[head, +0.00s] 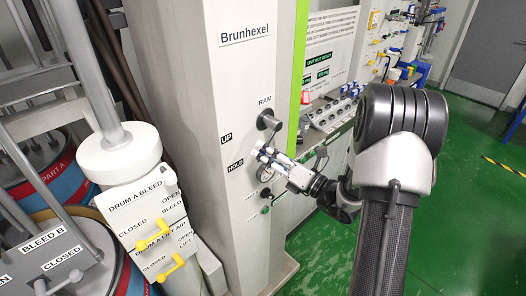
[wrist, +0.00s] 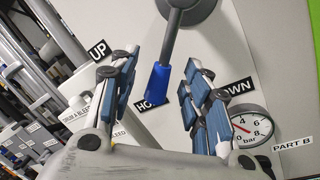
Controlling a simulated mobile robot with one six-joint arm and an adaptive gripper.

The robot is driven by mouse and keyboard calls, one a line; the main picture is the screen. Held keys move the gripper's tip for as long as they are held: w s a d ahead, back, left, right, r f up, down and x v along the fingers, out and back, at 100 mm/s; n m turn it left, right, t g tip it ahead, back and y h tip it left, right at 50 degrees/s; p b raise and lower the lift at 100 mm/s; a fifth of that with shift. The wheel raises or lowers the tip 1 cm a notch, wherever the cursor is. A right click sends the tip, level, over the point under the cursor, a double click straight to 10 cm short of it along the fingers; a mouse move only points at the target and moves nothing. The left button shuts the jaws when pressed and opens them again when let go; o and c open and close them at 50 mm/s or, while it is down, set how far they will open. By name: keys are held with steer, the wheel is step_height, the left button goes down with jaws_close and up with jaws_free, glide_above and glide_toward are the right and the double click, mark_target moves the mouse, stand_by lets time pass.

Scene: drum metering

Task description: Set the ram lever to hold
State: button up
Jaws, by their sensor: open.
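The ram lever has a round grey hub (head: 268,120) below the RAM label on the pale column in the head view. In the wrist view its grey shaft hangs from the hub at the top and ends in a blue handle (wrist: 159,79). The handle points to the HOLD label (wrist: 150,106) and overlaps part of it. The UP label (wrist: 97,51) is to the left and the DOWN label (wrist: 237,87) to the right. My gripper (wrist: 160,66) is open, with one finger on each side of the handle and visible gaps. In the head view, my gripper (head: 265,155) hides the lever's handle.
A pressure gauge (wrist: 250,126) sits on the column below DOWN, close to my right-hand finger. Green floor (head: 470,215) is clear at the right.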

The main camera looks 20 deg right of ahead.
steer(key=v, duration=1)
steer(key=shift+s+d, duration=0.2)
steer(key=shift+s, duration=0.1)
steer(key=s+a+n+g+y+b, duration=0.1)
steer(key=s+a+n+g+b, duration=0.2)
steer(key=a+n, duration=0.35)
steer(key=s+a+f+n+g+y+b, duration=0.1)
steer(key=s+a+n+g+y, duration=0.15)
steer(key=a+n+g, duration=0.45)
steer(key=s+a+n+g+y+b, duration=0.1)
steer(key=s+a+n+g+b, duration=0.2)
steer(key=a, duration=0.5)
steer(key=s+a+f+n+g+h+b, duration=0.2)
steer(key=s+f+n+g+h, duration=0.3)
steer(key=s+n, duration=0.55)
steer(key=s+d+f+n+t+h+b, duration=0.1)
steer(key=d+n+t+h+b, duration=0.3)
steer(key=n+h, duration=0.4)
steer(key=shift+s+d+n+t+h+b, duration=0.35)
steer(key=shift+s+d+n+t, duration=0.35)
steer(key=shift+d+n, duration=1.1)
